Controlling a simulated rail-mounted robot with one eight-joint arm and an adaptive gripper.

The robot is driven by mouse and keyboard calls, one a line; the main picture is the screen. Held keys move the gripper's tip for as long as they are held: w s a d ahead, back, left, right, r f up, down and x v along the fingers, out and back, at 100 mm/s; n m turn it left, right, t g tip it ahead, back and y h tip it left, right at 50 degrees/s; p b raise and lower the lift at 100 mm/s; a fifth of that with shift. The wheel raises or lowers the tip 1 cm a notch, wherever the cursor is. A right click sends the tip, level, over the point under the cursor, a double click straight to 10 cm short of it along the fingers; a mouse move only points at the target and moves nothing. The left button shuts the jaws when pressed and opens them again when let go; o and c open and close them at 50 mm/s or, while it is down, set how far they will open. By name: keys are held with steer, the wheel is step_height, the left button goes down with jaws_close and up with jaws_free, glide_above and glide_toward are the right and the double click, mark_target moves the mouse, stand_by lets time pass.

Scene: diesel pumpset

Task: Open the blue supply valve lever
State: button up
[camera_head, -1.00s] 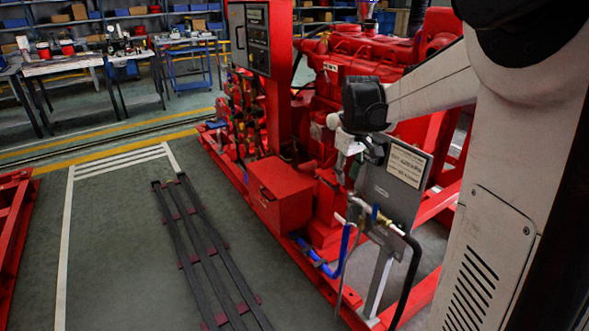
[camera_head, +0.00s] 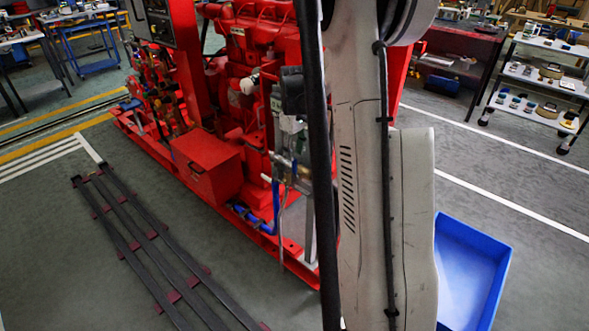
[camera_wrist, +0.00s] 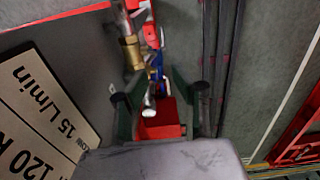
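In the wrist view the two dark fingers of my gripper (camera_wrist: 160,94) stand apart, with a gap between them. A narrow blue part (camera_wrist: 157,64), which may be the blue supply valve lever, shows beyond the gap, near a brass fitting (camera_wrist: 130,52) and a pale rod end (camera_wrist: 149,103). I cannot tell whether the fingers touch any of them. In the head view the dark end of my gripper (camera_head: 291,88) is in front of the red pumpset (camera_head: 255,50). My arm covers most of the valve panel there, so the lever is not clear.
A grey panel with a flow label (camera_wrist: 45,100) is close on the left in the wrist view. A red box (camera_head: 207,166) and a blue hose (camera_head: 268,212) are beside the valves. A blue bin (camera_head: 470,265) stands right of my arm. Dark rails (camera_head: 140,235) lie on the floor.

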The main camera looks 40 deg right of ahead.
mark_target(294, 172)
step_height(294, 172, down, 7)
steer(key=shift+r+b, duration=0.15)
steer(key=shift+b, duration=0.3)
steer(key=shift+c, duration=0.3)
jaws_close()
